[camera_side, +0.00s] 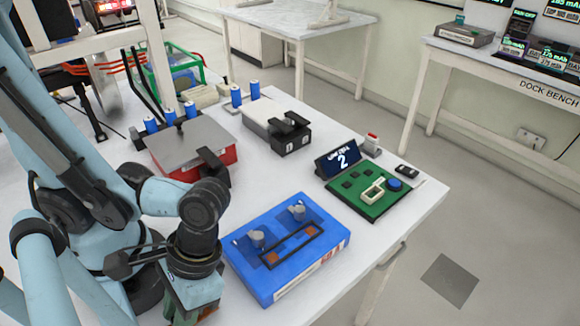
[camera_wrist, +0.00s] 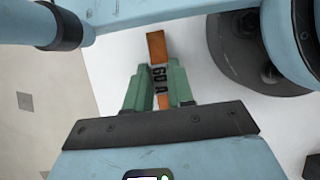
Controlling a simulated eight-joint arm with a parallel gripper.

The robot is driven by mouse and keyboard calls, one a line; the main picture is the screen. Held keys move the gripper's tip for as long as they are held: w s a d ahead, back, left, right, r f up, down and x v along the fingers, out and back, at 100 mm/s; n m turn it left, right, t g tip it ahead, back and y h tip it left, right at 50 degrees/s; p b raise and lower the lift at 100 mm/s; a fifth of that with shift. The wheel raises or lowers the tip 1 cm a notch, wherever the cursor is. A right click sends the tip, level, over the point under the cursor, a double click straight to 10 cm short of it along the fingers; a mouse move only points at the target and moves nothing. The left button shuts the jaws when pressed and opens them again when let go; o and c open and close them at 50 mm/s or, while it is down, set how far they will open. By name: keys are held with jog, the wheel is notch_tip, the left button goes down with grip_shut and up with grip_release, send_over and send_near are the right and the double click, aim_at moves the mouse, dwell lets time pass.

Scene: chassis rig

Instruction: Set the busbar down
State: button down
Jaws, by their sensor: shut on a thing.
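My gripper (camera_wrist: 158,82) is shut on the busbar (camera_wrist: 156,48), an orange copper-coloured bar with black "60 A" lettering. In the wrist view, one end sticks out beyond the green fingers, over the white tabletop. In the side view my gripper (camera_side: 192,306) points down at the lower left, left of the blue block; the bar is mostly hidden there. I cannot tell whether the bar touches the table. The blue block (camera_side: 325,272) has two grey posts and a black rectangular outline (camera_side: 291,245) with a copper-coloured pad at each end.
A red battery box (camera_side: 222,157) with a grey top stands behind my gripper. A white-and-black unit (camera_side: 290,142) stands at the back. A green circuit board (camera_side: 372,205) with a small display (camera_side: 338,159) lies at the right. White tabletop (camera_side: 268,180) is bare between them.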

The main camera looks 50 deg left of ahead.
jog(key=shift+f, duration=0.4)
jog(key=c, duration=1)
grip_release()
